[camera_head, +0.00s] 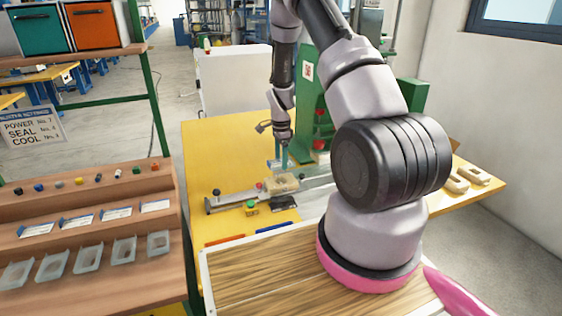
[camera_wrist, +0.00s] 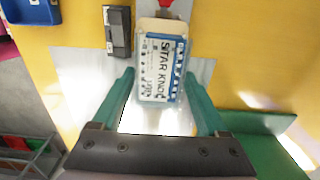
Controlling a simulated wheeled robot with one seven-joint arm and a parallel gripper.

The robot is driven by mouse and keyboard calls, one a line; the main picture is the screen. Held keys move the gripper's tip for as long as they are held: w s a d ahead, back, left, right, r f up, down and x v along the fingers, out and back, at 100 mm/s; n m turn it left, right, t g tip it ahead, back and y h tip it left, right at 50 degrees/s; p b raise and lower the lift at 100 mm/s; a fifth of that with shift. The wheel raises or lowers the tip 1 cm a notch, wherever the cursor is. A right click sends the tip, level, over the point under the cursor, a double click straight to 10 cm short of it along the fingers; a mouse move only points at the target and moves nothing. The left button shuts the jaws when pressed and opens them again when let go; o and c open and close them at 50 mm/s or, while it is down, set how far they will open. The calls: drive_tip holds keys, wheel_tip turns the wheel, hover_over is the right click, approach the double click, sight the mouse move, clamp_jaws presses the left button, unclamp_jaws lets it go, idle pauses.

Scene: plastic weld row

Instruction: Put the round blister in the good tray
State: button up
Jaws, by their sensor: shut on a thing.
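A white and blue printed pack (camera_wrist: 160,72) reading "STAR KNOB" sits between the teal fingers of my gripper (camera_wrist: 160,76) in the wrist view. My gripper is shut on it. Its printed face is toward the wrist camera, so I cannot see whether its blister is round. In the head view my gripper (camera_head: 283,158) points down above the yellow table, just behind a tan block (camera_head: 279,183). The pack is too small to make out clearly there. I cannot tell which container is the good tray.
The yellow table (camera_head: 222,150) carries a grey rail (camera_head: 236,200) and a green press frame (camera_head: 310,95). A brown bench (camera_head: 90,215) with several clear shells (camera_head: 87,256) stands at left. A blue container (camera_wrist: 32,10) and a dark block (camera_wrist: 117,30) lie near the pack in the wrist view.

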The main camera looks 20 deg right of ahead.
drive_tip(key=shift+r, duration=2.1)
